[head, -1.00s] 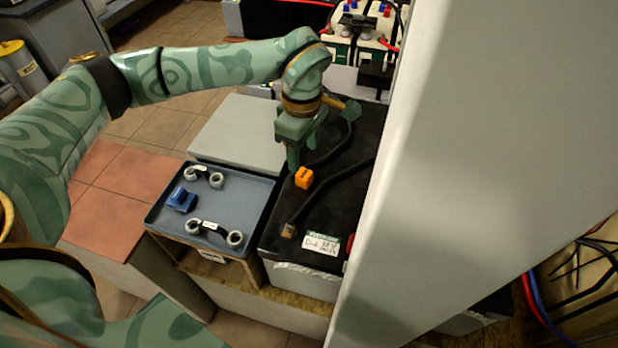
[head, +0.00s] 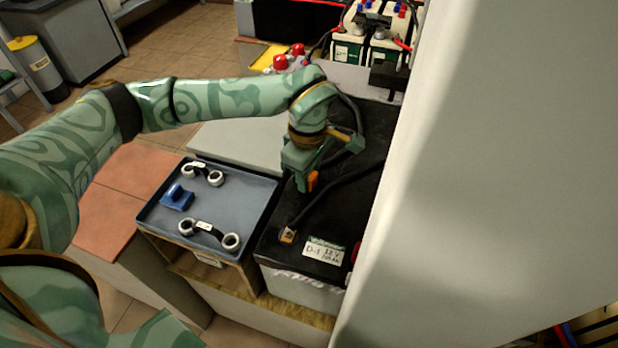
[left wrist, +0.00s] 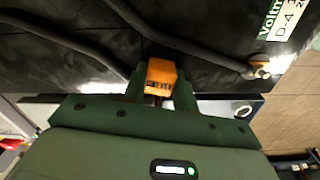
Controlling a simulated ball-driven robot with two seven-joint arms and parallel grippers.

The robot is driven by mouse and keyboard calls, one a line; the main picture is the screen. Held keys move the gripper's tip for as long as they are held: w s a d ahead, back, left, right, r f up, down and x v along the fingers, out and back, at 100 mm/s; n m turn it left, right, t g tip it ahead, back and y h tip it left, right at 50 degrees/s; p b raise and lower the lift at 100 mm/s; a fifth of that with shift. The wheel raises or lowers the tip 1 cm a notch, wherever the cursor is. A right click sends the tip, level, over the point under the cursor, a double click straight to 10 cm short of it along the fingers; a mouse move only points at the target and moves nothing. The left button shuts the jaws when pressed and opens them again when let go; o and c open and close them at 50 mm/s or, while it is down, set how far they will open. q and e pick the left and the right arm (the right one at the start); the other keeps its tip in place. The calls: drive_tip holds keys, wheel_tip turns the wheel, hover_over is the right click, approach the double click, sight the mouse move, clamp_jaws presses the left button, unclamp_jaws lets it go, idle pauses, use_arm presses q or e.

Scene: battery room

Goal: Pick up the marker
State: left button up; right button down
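The marker, a small orange block (head: 312,182) with dark print, is on the black battery top (head: 345,205), partly hidden by my left gripper (head: 307,180) in the head view. In the left wrist view the marker (left wrist: 161,78) sits between the two green fingers of the left gripper (left wrist: 162,88), one on each side. The fingers are close to its sides; I cannot tell whether they press on it. I cannot tell whether its underside is on the battery. My right gripper is not in view.
Black cables (head: 330,193) lie over the battery close to the gripper. A blue-grey tray (head: 228,210) with two ring-ended links and a blue piece stands to the left. A tall pale panel (head: 480,170) rises close on the right.

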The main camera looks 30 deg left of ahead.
use_arm(q)
drive_tip(key=shift+c, duration=0.6)
drive_tip(key=shift+r, duration=0.1)
